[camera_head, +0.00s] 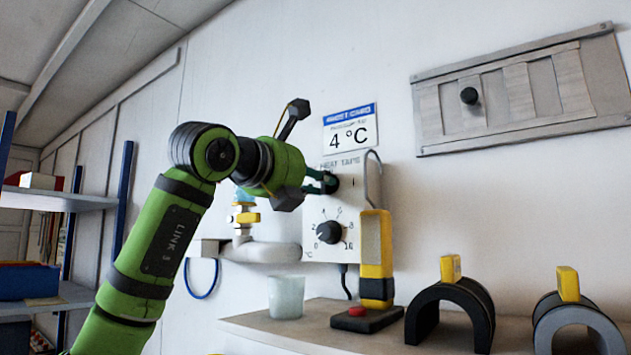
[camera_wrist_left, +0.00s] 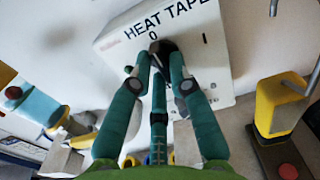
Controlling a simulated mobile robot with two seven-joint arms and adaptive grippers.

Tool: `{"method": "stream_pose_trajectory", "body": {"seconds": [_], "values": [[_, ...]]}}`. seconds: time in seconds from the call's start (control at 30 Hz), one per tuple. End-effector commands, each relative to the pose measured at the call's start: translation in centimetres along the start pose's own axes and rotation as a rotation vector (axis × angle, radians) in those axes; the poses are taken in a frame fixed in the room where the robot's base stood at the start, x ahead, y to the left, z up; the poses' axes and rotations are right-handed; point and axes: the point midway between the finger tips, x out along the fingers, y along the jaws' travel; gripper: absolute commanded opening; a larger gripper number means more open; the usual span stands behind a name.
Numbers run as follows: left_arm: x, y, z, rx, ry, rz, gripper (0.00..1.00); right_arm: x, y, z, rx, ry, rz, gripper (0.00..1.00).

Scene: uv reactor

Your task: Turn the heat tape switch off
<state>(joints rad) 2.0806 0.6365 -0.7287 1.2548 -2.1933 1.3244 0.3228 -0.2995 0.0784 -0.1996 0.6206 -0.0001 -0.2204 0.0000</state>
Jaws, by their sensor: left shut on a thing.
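The heat tape box (camera_head: 347,205) is a pale panel on the wall with the label HEAT TAPE and a black dial (camera_head: 328,232) low on its front. In the left wrist view, the box (camera_wrist_left: 216,62) shows a black switch knob (camera_wrist_left: 165,46) between the marks 0 on the left and 1 on the right. My left gripper (camera_head: 325,182) reaches the upper part of the box, and its green fingers (camera_wrist_left: 160,62) are shut on the knob. The fingers partly cover the knob, so I cannot tell exactly which mark it points to. My right gripper is not in view.
Right of the box stands a yellow tool (camera_head: 376,245) with a hook, on a base with a red button (camera_head: 357,311). A valve and pipe (camera_head: 262,252) lie left below.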

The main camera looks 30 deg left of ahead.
Motion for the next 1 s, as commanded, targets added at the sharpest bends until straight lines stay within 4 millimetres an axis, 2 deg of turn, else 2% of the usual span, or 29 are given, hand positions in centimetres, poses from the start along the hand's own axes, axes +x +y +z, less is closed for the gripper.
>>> {"method": "stream_pose_trajectory", "body": {"seconds": [0.17, 0.2, 0.23, 0.53, 0.67, 0.77, 1.0], "values": [[0.0, 0.0, -0.1, -0.003, 0.002, -0.001, 0.0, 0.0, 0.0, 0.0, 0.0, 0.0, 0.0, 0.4], [0.1, 0.0, -0.1, -0.003, 0.003, -0.001, 0.36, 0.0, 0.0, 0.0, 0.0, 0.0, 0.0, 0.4], [0.1, 0.0, -0.1, -0.002, 0.002, -0.001, 0.44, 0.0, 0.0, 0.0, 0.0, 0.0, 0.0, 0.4], [0.0, 0.0, 0.0, 0.0, 0.001, -0.001, 0.44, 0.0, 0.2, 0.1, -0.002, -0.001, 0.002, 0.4], [-0.7, 0.0, 0.0, 0.0, 0.0, -0.001, 0.44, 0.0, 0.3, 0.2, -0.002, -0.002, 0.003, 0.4], [-2.2, 0.1, 0.1, 0.001, -0.002, 0.0, 0.44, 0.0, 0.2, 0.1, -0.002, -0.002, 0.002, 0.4], [-7.4, 0.1, 0.1, 0.001, -0.003, 0.0, 0.44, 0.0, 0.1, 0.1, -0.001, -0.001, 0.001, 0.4]]}}
